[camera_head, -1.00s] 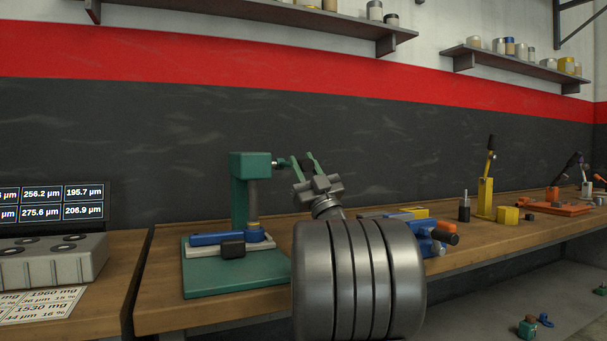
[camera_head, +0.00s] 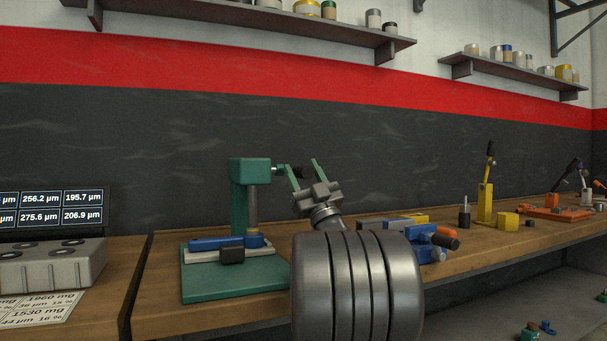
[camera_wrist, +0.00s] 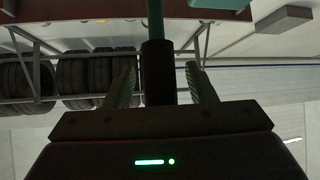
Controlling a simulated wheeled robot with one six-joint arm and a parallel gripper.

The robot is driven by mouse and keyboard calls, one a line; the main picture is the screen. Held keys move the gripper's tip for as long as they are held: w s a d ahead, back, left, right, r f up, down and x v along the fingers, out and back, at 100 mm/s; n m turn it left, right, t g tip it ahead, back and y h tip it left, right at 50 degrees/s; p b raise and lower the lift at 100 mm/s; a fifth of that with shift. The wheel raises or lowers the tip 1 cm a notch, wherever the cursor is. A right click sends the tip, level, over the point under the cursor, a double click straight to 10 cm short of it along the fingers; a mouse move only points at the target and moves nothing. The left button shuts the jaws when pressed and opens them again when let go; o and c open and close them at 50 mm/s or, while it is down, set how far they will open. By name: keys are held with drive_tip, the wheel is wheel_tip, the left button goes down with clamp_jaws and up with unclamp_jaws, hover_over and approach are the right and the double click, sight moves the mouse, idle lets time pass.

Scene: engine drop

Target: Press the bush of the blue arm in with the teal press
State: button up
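The teal press (camera_head: 239,205) stands on the bench on its flat teal base plate. The blue arm (camera_head: 215,242) lies on a pale cradle on that plate, its ring end under the grey ram (camera_head: 252,208). The yellowish bush (camera_head: 253,236) shows only as a thin band at the top of the ring, with the ram down on it. The press lever's black handle (camera_head: 297,172) sticks out right from the press head. My gripper (camera_head: 305,174) is at this handle. In the wrist view, the open fingers stand either side of the dark handle (camera_wrist: 157,72), with gaps on both sides.
A dark block (camera_head: 232,251) sits in front of the blue arm. Right of my arm are blue, grey and orange parts (camera_head: 430,240), then a yellow lever stand (camera_head: 485,205). A grey engine block (camera_head: 50,262) and a display (camera_head: 50,208) are left. Shelves hang above.

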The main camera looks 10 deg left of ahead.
drive_tip(key=v, duration=0.7)
drive_tip(key=shift+f, duration=0.2)
drive_tip(key=shift+s+d, duration=0.1)
drive_tip(key=shift+d, duration=0.05)
drive_tip(key=shift+c, duration=0.4)
